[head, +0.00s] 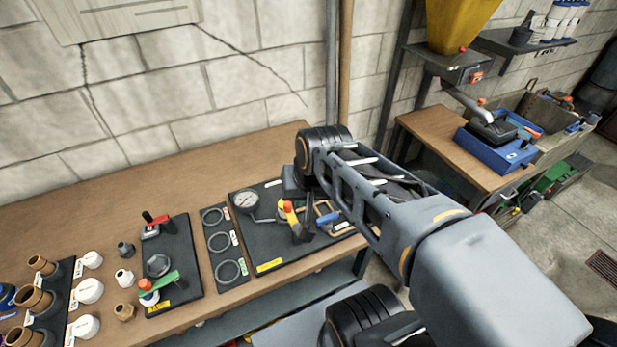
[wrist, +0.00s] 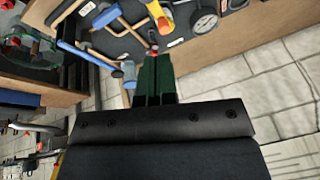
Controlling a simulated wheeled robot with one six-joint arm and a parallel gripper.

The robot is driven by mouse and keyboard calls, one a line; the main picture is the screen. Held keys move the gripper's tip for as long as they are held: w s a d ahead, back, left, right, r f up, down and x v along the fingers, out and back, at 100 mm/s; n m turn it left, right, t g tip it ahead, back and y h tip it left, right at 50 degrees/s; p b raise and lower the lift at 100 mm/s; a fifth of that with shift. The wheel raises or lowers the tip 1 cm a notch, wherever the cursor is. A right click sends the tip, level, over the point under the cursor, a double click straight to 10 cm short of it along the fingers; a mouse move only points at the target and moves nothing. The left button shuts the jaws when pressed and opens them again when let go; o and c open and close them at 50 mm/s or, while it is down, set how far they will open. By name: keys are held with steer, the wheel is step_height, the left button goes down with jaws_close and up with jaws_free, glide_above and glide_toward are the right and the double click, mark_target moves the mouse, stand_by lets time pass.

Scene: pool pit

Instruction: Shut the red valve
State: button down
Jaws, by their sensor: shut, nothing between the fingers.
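A valve with a red lever (head: 157,220) stands at the back of a dark board (head: 183,262) on the bench in the head view. A green-handled valve (head: 158,283) is at the front of the same board. My gripper (head: 302,234) is well to the right of the red lever, over another dark board with a gauge (head: 246,201) and a yellow-and-red fitting (head: 289,210). In the wrist view my gripper (wrist: 154,55) is shut and empty, its fingers together. A small red spot shows at its tips; I cannot tell what it belongs to.
A narrow board with several rings (head: 220,242) lies between the two boards. White and brown pipe fittings (head: 89,290) crowd the bench's left. The blue-handled tool (head: 328,217) is near my gripper. The wooden bench top (head: 200,193) is clear behind the boards. A blue box (head: 495,152) is at right.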

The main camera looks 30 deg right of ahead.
steer(key=w+d+f+m+t+y+b, duration=0.1)
steer(key=w+d+f+m+y+b, duration=0.2)
steer(key=w+d+f+m, duration=0.2)
steer(key=w+d+f+m+t+y+b, duration=0.1)
steer(key=w+d+f+m+y+b, duration=0.2)
steer(key=w+d+f+m, duration=0.3)
steer(key=w+d+m, duration=0.5)
steer(key=m, duration=0.7)
steer(key=shift+d+f+b, duration=0.15)
steer(key=shift+d+b, duration=0.15)
steer(key=x, duration=1)
steer(key=shift+w+a, duration=0.1)
steer(key=shift+w, duration=0.05)
